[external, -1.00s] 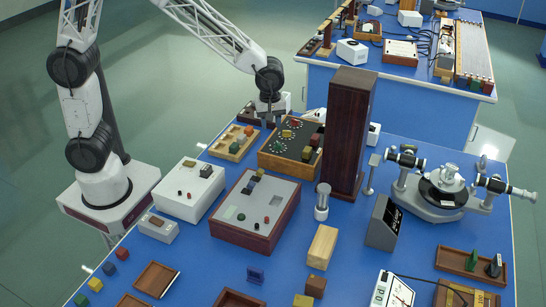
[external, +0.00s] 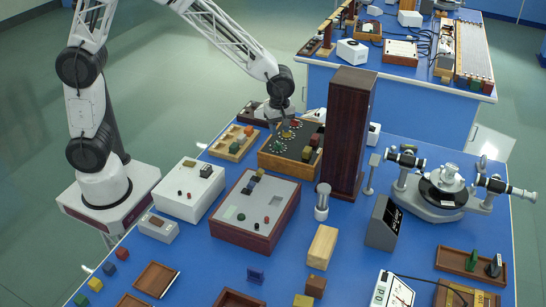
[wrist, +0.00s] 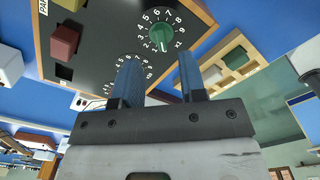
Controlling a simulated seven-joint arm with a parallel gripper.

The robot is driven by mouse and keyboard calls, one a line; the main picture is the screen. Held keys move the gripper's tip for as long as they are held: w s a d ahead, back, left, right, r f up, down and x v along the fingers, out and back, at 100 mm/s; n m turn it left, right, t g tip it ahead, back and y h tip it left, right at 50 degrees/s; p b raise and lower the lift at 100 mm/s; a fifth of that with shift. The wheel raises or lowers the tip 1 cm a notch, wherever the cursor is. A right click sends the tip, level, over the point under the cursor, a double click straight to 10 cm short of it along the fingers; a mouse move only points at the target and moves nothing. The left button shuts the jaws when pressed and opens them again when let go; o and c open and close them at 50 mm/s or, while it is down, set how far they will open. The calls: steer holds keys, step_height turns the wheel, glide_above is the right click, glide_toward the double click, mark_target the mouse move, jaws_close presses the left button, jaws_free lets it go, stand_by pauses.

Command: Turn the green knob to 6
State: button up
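The green knob (wrist: 161,37) sits in a black dial with white numbers on a wood-framed panel box (wrist: 105,45). A white line on the knob points toward the lower part of the dial in the wrist view; I cannot read the exact number there. In the external view the box (external: 266,161) stands near the far left of the bench. My gripper (wrist: 157,62) is open and empty, with its two blue-grey fingers apart. It hangs over the box near the dials, apart from the green knob. A second dial is partly hidden behind the left finger.
A tall dark wooden column (external: 346,130) stands just right of the box. A wooden compartment tray (external: 225,147) lies to its left. A grey panel box (external: 255,205) is in front.

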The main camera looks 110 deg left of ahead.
mark_target(279, 144)
steer(key=shift+f, duration=3.35)
jaws_close()
